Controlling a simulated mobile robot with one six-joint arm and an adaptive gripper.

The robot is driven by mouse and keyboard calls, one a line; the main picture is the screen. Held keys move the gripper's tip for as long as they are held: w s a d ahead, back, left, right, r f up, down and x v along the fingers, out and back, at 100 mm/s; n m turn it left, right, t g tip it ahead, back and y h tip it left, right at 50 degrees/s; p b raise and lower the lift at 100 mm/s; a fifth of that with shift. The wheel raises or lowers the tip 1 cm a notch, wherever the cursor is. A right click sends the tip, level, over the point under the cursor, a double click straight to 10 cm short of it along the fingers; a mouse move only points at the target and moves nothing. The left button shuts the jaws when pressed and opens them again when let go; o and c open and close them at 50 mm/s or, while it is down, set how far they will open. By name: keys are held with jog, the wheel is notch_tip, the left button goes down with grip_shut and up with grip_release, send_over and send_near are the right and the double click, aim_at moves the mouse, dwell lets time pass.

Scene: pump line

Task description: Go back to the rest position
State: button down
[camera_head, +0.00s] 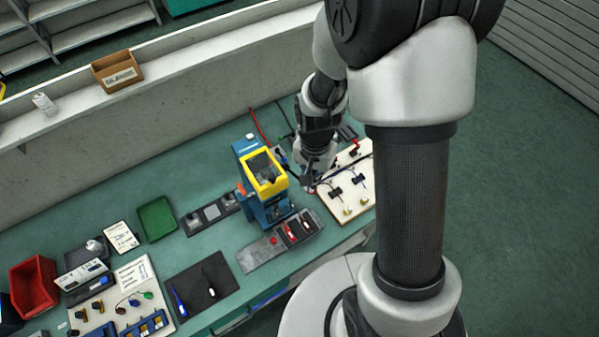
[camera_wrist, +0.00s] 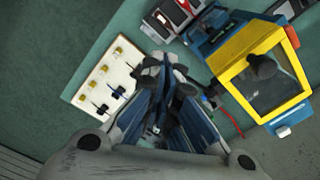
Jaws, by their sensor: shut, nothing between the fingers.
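My gripper (camera_wrist: 168,66) is shut and empty in the wrist view, its fingertips together above the bench. In the head view my gripper (camera_head: 312,182) hangs at the end of my arm, just right of the blue machine with a yellow frame (camera_head: 264,172). The same blue and yellow machine (camera_wrist: 254,60) fills the right of the wrist view. A pale board with connectors (camera_head: 347,187) lies to the right of my gripper in the head view. This board (camera_wrist: 104,78) shows left of the fingers in the wrist view.
A dark tray with switches (camera_head: 262,254) lies in front of the machine. A green tray (camera_head: 156,219), a black mat (camera_head: 201,288) and a red bin (camera_head: 33,286) stand further left on the bench. A ledge with a cardboard box (camera_head: 117,71) runs behind.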

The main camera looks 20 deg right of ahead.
jog(key=shift+r, duration=0.5)
jog(key=shift+w+r, duration=0.1)
jog(key=shift+n+t, duration=0.6)
jog(key=shift+n, duration=0.3)
jog(key=r+b, duration=0.2)
jog(key=r, duration=0.1)
jog(key=r+b, duration=0.1)
jog(key=shift+s+r+b, duration=0.15)
jog(key=shift+s+b, duration=0.15)
jog(key=shift+s, duration=0.05)
jog(key=s+r+n+t+b, duration=0.1)
jog(key=s+r+n+b, duration=0.2)
jog(key=s+b, duration=0.2)
jog(key=s+r+n+t+b, duration=0.2)
jog(key=s+b, duration=0.3)
jog(key=s, duration=0.4)
jog(key=shift+s+r+n, duration=0.25)
jog(key=shift+r+n, duration=0.55)
